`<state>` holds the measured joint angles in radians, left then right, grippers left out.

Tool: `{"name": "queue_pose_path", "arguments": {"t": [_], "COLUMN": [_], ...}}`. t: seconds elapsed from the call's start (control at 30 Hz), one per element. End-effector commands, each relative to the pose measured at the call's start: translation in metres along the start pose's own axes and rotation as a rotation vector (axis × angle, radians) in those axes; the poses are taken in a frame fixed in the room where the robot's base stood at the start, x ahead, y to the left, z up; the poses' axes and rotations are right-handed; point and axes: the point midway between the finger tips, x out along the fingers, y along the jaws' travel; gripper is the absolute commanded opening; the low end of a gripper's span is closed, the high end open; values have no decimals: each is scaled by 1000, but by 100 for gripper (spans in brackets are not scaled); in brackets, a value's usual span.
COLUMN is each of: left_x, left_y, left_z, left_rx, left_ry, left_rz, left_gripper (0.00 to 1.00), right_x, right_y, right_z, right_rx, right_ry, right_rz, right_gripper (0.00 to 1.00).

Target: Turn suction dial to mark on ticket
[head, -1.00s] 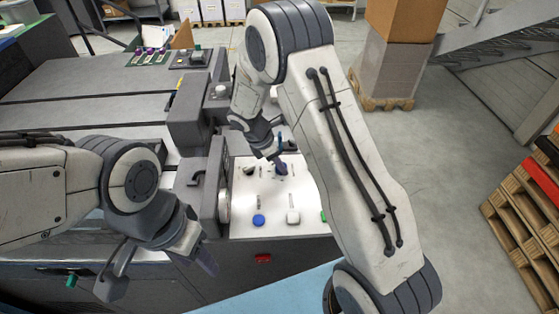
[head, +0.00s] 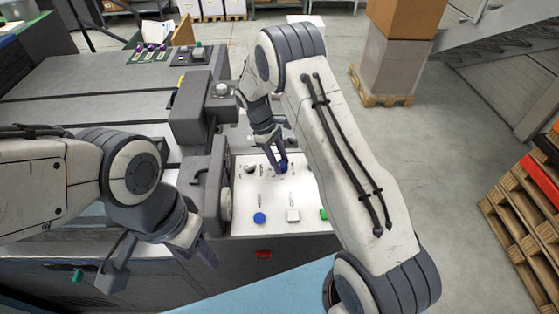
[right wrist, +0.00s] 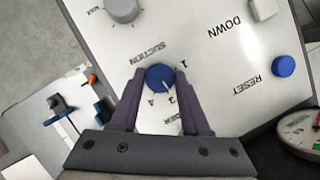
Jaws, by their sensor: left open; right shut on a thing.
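The suction dial is a round blue knob (right wrist: 160,78) with a white pointer line, beside the printed word SUCTION and a numbered scale in the right wrist view. My right gripper (right wrist: 160,95) is shut on the dial, one finger on each side. In the head view the dial (head: 283,168) is partly covered by the right gripper (head: 278,158). The pointer lies toward the lower digits in the wrist picture; its exact mark is hard to read. My left gripper (head: 160,268) is open and empty, in front of the machine at lower left. I cannot make out a ticket.
The white panel also bears a grey knob (right wrist: 123,9), a blue RESET button (right wrist: 284,66), a white DOWN button (right wrist: 264,9) and a green button (head: 323,214). A dark handle (head: 197,174) stands left of the panel. Pallets (head: 525,215) are at the right.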

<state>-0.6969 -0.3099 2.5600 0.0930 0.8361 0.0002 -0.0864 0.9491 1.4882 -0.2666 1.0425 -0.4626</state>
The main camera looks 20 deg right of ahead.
Motion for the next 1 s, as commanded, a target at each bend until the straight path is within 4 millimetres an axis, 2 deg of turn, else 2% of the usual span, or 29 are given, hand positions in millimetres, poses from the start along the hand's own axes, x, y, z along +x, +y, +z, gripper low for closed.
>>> {"name": "queue_pose_path", "arguments": {"t": [0.4, 0.97, 1.0], "left_x": [0, 0, 0], "left_y": [0, 0, 0], "left_z": [0, 0, 0], "left_rx": [0, 0, 0], "left_ry": [0, 0, 0], "left_rz": [0, 0, 0], "left_gripper": [50, 50, 50], "right_x": [0, -1, -1], "right_y": [2, 2, 2], "right_z": [0, 0, 0], "right_rx": [178, 203, 202], "right_ry": [3, 3, 3], "right_rz": [-73, -82, -82], "right_gripper": [0, 0, 57]}}
